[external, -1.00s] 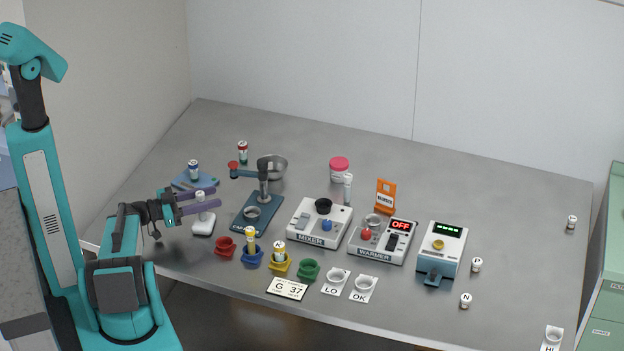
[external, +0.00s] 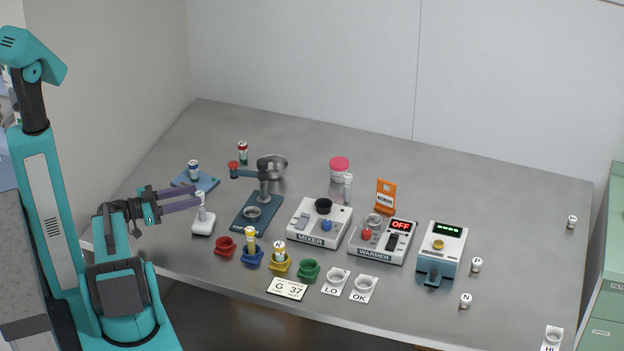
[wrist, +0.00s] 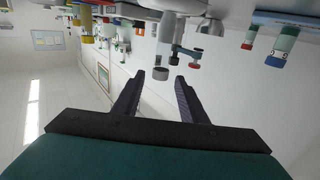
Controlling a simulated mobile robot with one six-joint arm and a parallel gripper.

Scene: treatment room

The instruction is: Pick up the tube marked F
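No letter F can be read on any tube. A white-capped tube (external: 201,206) stands upright in a small white stand (external: 203,226) at the left of the table. My gripper (external: 197,195) is open beside it, fingers pointing right, with nothing held. In the wrist view, which looks upside down, a white tube with a grey end (wrist: 165,48) shows between and beyond the open fingertips (wrist: 160,76). A blue-capped tube (external: 193,167) stands on a blue pad (external: 208,183) behind. A red-capped tube (external: 243,155) stands farther back.
A capper (external: 257,212) with a red-knobbed arm stands right of the white stand. Red, blue, yellow and green holders (external: 309,269) line the front; a tube marked K (external: 279,250) stands in the yellow one. A mixer (external: 320,222) and warmer (external: 384,241) stand farther right.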

